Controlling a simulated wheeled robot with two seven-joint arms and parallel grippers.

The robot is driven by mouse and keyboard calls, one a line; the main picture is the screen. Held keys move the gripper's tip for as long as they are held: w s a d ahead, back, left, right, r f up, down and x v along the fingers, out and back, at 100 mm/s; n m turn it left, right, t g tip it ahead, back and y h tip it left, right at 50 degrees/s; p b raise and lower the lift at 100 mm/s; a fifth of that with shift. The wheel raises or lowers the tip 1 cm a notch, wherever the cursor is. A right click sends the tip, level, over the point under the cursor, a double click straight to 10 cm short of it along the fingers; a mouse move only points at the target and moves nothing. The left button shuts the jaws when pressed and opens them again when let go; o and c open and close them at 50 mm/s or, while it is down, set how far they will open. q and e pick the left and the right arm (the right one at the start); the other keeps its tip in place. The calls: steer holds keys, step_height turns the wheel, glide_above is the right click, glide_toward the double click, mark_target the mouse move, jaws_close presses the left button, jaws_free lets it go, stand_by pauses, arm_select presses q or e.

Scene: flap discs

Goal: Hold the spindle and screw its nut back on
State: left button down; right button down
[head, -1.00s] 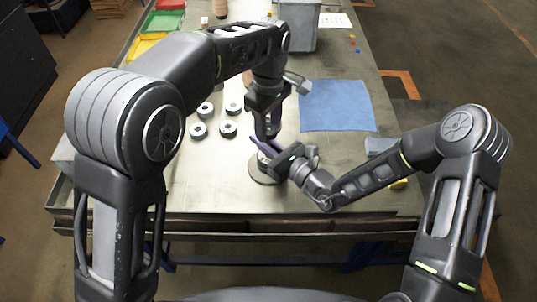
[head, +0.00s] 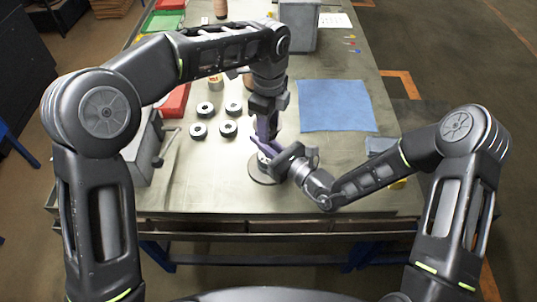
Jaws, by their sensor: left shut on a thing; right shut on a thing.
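The spindle (head: 262,170) stands on its round dark base near the front middle of the table in the head view. My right gripper (head: 264,150) reaches in level from the right and is shut on the spindle just above the base. My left gripper (head: 267,136) points straight down over the spindle and is shut at its top, on what seems to be the nut. The nut itself is hidden between the fingers, so I cannot see how it sits on the thread.
Several ringed flap discs (head: 228,129) lie left of the spindle. A blue cloth (head: 337,105) lies to the right. A grey bin (head: 301,28) stands at the back, red (head: 174,100) and green (head: 162,22) trays at the left.

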arm_select(q)
steer(key=m, duration=0.5)
steer(key=shift+m, duration=0.3)
steer(key=m, duration=0.2)
steer(key=shift+m, duration=0.4)
steer(key=m, duration=0.5)
steer(key=shift+m, duration=0.3)
steer(key=c, duration=0.8)
jaws_free()
steer(key=shift+c, duration=0.2)
steer(key=shift+r, duration=2.2)
steer(key=shift+c, duration=0.4)
